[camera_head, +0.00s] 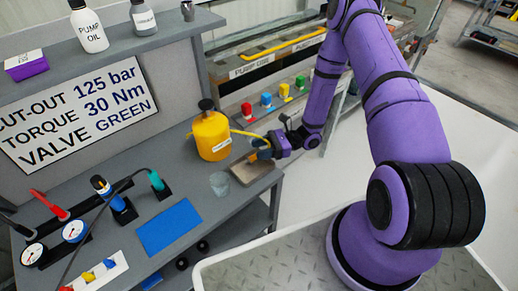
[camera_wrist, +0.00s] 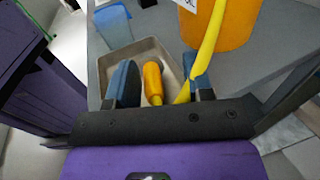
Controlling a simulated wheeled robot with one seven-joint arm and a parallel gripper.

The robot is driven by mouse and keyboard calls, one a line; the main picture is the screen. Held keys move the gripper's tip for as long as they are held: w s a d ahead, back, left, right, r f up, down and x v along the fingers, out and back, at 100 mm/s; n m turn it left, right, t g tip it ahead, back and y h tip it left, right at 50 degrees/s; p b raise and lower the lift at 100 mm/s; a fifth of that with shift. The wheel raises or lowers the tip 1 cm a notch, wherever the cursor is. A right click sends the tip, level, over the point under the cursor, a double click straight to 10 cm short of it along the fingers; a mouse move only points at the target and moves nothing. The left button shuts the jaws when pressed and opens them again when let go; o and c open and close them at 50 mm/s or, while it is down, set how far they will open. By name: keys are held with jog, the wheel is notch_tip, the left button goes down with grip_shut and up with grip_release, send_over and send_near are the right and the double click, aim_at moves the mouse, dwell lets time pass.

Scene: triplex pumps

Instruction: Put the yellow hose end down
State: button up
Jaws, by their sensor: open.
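My gripper (camera_head: 262,153) is open over a small beige tray (camera_head: 250,172) at the bench's right end. In the wrist view its two dark blue fingers (camera_wrist: 162,82) stand apart on either side of the orange-yellow hose end (camera_wrist: 153,78). The hose end appears to lie in the tray (camera_wrist: 152,47), with a visible gap to the left finger. The yellow hose (camera_wrist: 208,45) curves past the right finger; whether it touches is unclear. In the head view the hose (camera_head: 243,133) runs from the yellow jug (camera_head: 211,136), and the hose end is mostly hidden by my gripper.
A clear cup (camera_head: 220,183) stands just left of the tray; it also shows in the wrist view (camera_wrist: 114,24). A blue mat (camera_head: 169,227) lies on the bench (camera_head: 190,195). Gauges and tools stand at the left. Several coloured valves (camera_head: 267,100) line a rack behind.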

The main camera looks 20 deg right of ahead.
jog(key=d, duration=1.2)
jog(key=s+a+r+n+g+h, duration=0.2)
jog(key=r+n+h, duration=0.35)
jog(key=r, duration=0.85)
jog(key=s+a+r+n+g+h, duration=0.2)
jog(key=s+r+n+g+h, duration=0.3)
jog(key=r, duration=1)
jog(key=s+r+n+t+h, duration=0.7)
jog(key=s+r+t, duration=0.4)
jog(key=s+r, duration=0.5)
jog(key=shift+a+r+n, duration=0.4)
jog(key=shift+r+n, duration=0.35)
jog(key=shift+r, duration=0.05)
